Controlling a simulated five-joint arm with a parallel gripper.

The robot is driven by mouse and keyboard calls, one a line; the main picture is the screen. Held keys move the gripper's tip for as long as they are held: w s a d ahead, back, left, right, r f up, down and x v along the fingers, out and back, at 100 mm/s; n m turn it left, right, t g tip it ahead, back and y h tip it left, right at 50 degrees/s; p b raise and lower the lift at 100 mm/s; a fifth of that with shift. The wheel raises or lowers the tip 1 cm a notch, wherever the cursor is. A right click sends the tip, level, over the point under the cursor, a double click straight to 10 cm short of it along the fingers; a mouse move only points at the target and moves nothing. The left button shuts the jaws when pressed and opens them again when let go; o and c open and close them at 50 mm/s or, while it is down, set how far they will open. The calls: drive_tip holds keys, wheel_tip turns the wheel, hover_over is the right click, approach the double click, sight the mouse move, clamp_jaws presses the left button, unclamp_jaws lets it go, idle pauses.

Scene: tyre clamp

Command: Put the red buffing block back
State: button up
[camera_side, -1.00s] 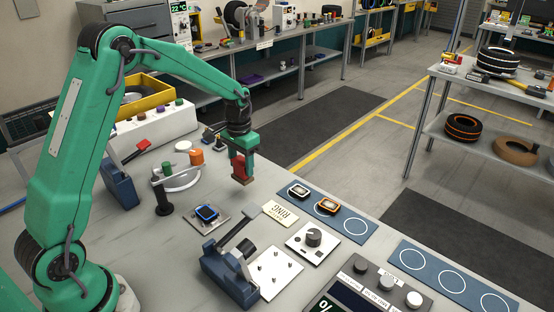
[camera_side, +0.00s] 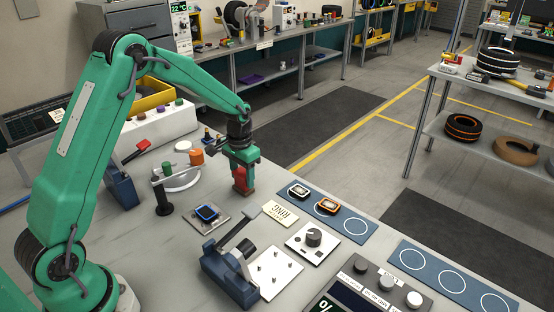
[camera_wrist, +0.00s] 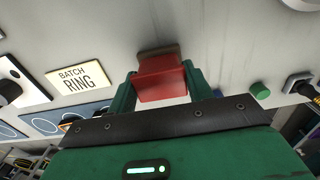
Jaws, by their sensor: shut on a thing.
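The red buffing block (camera_side: 240,179) is upright between the fingers of my gripper (camera_side: 241,170), with its brown lower end at or just above the grey bench; I cannot tell whether it touches. In the wrist view the block (camera_wrist: 161,79) sits between the two green fingers of my gripper (camera_wrist: 160,90), which are shut on it. The fingers hide part of its sides.
A blue mat (camera_side: 350,227) with two square devices lies to the right, beside the "RING" card (camera_side: 281,214). A blue clamp (camera_side: 229,275) stands in front. Bare bench surrounds the block.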

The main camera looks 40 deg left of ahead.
sight(242, 172)
drive_tip(key=o, duration=1)
wheel_tip(242, 172, up, 12)
drive_tip(key=shift+r, duration=0.15)
drive_tip(key=shift+s, duration=0.1)
idle(0.5)
